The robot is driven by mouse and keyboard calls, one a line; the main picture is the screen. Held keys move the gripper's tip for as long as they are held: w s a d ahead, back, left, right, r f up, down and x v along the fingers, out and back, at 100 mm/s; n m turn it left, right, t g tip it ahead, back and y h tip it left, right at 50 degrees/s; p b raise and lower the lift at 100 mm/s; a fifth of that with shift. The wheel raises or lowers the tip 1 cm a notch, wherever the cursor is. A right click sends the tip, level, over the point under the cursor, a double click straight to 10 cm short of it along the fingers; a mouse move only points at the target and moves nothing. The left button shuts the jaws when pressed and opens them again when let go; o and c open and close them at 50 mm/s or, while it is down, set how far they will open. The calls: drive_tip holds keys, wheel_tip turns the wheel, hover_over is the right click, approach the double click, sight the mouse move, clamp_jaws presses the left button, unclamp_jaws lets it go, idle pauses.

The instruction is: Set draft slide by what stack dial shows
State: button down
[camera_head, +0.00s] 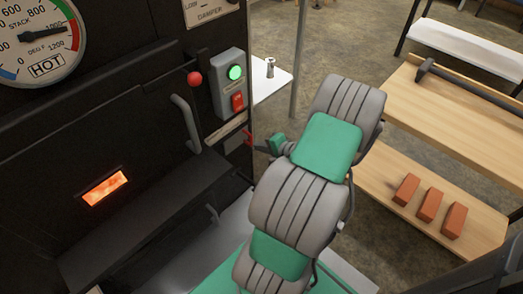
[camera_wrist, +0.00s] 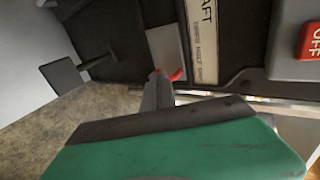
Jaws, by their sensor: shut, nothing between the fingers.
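The stack dial (camera_head: 43,36) is at the upper left of the head view. Its needle points right, near the 1000 mark, by the start of the red band. The red handle of the draft slide (camera_head: 248,137) shows low on the black front, below the switch box; it also shows in the wrist view (camera_wrist: 175,74), beside a label ending "AFT" (camera_wrist: 207,40). My gripper (camera_head: 257,147) is shut and empty, its tip right at the red handle. In the wrist view my fingers (camera_wrist: 157,90) partly cover the handle. I cannot tell whether they touch it.
A switch box (camera_head: 229,84) with a lit green lamp and red switch is above the slide. A red-knobbed lever (camera_head: 195,78) and a grey door handle (camera_head: 186,124) stick out to its left. A fire glows in a window (camera_head: 105,187). A wooden bench (camera_head: 450,110) stands right.

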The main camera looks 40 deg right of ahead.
drive_tip(key=b+x, duration=0.1)
drive_tip(key=x, duration=0.2)
drive_tip(key=b+x, duration=0.2)
drive_tip(key=x, duration=0.1)
drive_tip(key=b+x, duration=0.1)
drive_tip(key=x, duration=0.2)
drive_tip(key=shift+a+f, duration=0.15)
drive_tip(key=shift+a, duration=0.2)
drive_tip(key=shift+w+f+b, duration=0.2)
drive_tip(key=shift+w+b, duration=0.15)
drive_tip(key=shift+w, duration=0.3)
drive_tip(key=shift+d, duration=0.1)
drive_tip(key=shift+d, duration=0.65)
drive_tip(key=shift+a, duration=0.65)
drive_tip(key=p, duration=0.4)
approach(238, 143)
drive_tip(key=s, duration=0.1)
drive_tip(key=s+f, duration=0.1)
drive_tip(key=s, duration=0.1)
drive_tip(key=shift+s+d+f, duration=0.15)
drive_tip(key=shift+s, duration=0.05)
